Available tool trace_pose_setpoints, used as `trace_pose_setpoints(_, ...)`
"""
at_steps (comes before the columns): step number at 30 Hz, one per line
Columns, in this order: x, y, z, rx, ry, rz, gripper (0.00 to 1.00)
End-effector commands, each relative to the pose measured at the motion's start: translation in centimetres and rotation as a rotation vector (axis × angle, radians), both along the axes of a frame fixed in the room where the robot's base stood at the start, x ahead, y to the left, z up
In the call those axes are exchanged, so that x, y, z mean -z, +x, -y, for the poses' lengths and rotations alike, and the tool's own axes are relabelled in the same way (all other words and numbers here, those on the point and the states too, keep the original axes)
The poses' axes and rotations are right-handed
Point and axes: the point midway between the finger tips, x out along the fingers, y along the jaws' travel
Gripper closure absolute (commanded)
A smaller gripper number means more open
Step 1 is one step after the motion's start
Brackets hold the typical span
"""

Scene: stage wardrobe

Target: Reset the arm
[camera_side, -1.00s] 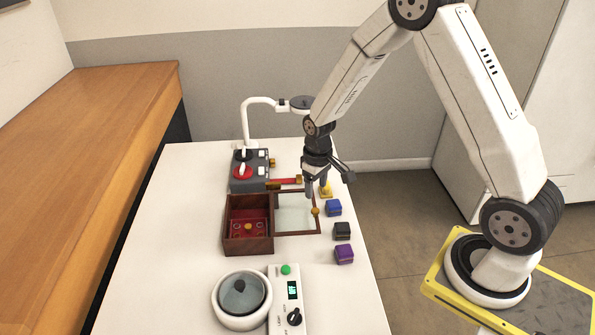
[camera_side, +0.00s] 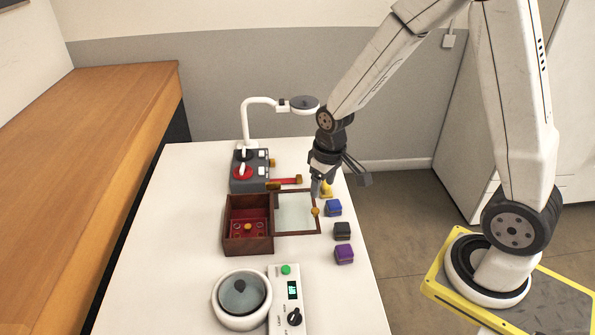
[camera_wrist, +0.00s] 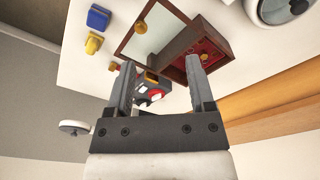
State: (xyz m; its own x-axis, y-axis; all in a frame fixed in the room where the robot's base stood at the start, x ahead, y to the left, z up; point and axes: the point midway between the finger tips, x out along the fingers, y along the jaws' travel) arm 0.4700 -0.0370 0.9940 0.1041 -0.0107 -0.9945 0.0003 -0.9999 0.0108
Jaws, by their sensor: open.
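My gripper (camera_side: 322,188) hangs above the right edge of the white table, near the open lid of the wooden box. In the wrist view my gripper (camera_wrist: 163,75) shows two spread fingers with nothing held between them. Its jaws are open. In the side view it partly covers a small yellow block (camera_side: 327,190).
An open wooden box (camera_side: 262,244) with a red inside stands mid-table, its mirrored lid (camera_side: 294,212) folded right. Blue (camera_side: 333,208), black (camera_side: 342,231) and purple (camera_side: 344,254) blocks line the right edge.

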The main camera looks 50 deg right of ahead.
Motion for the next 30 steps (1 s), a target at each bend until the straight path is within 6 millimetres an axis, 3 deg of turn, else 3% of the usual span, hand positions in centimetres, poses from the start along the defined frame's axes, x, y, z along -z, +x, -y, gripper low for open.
trace_pose_setpoints(6,-2.5,-3.7,-2.1,-0.002,0.002,0.066,0.31)
trace_pose_setpoints(15,-3.9,-7.3,-3.5,-0.001,0.009,0.12,0.31)
trace_pose_setpoints(30,-4.0,-7.8,-3.7,-0.001,0.011,0.127,0.31)
